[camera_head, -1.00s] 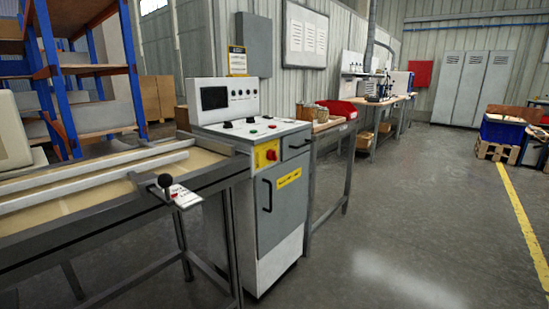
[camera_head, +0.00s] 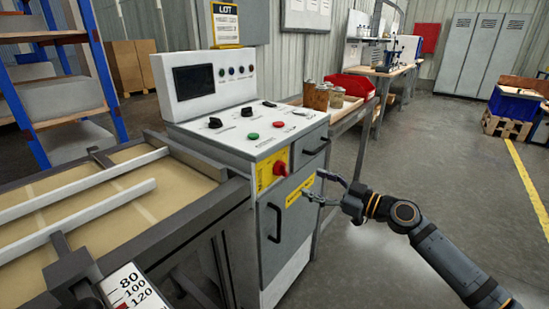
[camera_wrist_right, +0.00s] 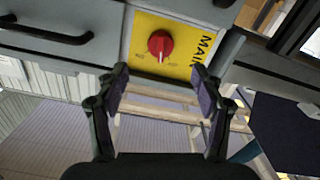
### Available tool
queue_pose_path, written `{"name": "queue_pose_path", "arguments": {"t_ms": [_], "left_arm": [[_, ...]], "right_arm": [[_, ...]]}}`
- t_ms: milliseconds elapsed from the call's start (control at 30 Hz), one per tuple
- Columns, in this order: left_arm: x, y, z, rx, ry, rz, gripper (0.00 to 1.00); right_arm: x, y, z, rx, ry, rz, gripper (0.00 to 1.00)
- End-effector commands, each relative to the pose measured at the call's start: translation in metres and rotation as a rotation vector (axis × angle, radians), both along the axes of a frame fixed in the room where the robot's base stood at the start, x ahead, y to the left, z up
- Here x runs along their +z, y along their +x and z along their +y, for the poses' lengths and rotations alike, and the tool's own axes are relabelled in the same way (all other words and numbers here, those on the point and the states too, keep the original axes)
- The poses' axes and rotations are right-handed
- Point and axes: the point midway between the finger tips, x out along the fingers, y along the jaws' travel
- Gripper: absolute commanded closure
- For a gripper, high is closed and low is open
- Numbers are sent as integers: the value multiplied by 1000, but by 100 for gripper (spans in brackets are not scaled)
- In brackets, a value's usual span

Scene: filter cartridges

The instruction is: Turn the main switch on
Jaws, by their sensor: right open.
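The main switch is a red rotary knob (camera_head: 280,169) on a yellow plate (camera_head: 265,172) on the front of the grey control cabinet (camera_head: 290,240). In the right wrist view the knob (camera_wrist_right: 160,45) is seen close up, with "MAIN" lettering on the yellow plate (camera_wrist_right: 145,67). My right gripper (camera_head: 312,186) is open and empty, to the right of the knob in the head view and apart from it. In the right wrist view its two fingertips (camera_wrist_right: 160,85) stand on either side, below the knob. My left gripper is not in view.
The cabinet top carries black dials (camera_head: 215,123), a green button (camera_head: 253,136) and a red button (camera_head: 279,124). A door handle (camera_head: 275,223) and a drawer handle (camera_head: 317,147) stick out near the switch.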

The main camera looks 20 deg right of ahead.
Motion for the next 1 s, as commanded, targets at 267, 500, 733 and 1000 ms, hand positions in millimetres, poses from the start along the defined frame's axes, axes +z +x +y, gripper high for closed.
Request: {"name": "queue_pose_path", "arguments": {"t_ms": [267,500,733,1000], "left_arm": [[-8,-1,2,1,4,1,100],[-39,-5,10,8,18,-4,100],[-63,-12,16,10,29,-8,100],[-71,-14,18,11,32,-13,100]], "right_arm": [[5,6,3,-1,9,-9,32],[6,33,25,0,13,-9,32],[4,65,51,2,9,-4,32],[1,82,64,1,2,-3,32]]}}
